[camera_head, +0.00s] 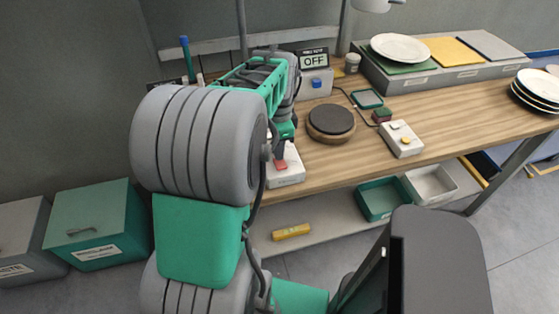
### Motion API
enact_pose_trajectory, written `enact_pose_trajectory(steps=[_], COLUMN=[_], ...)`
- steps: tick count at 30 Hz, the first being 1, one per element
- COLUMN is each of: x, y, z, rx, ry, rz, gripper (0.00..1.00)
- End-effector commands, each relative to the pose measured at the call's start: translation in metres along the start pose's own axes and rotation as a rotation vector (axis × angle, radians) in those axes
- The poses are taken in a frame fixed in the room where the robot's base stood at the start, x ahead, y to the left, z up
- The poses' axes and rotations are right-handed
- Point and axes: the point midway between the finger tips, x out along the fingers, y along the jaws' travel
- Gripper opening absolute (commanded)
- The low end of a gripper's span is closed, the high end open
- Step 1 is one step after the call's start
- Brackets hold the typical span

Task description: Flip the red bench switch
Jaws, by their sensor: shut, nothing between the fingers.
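The red switch (281,164) is a small red rocker on a white box (287,178) near the bench's front edge. My arm's grey and green links fill the left of the view and hide part of the bench behind them. My gripper (279,152) points down just above the red switch, shut and empty. The arm partly hides it, and I cannot tell whether its tips touch the switch. I also cannot tell which way the rocker is tilted.
A dark round plate on a wooden base (331,121) stands right of the switch box. A white box with a yellow button (402,139) is farther right. At the back, a grey box with a blue switch (316,84) stands below a sign reading OFF (314,60).

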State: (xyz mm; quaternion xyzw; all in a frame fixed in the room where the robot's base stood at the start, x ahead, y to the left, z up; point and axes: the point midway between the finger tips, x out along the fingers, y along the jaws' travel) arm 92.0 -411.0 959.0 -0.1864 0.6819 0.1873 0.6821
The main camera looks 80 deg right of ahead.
Motion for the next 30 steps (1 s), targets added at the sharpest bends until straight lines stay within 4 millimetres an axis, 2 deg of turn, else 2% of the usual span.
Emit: enact_pose_trajectory(steps=[1, 18, 30], x=[-0.010, -0.062, -0.062], y=[0.000, 0.000, 0.000], z=[0.000, 0.000, 0.000], rx=[0.000, 0.000, 0.000], ry=[0.001, 0.001, 0.000], rz=[-0.001, -0.002, -0.001], gripper=[0.00, 0.00, 0.00])
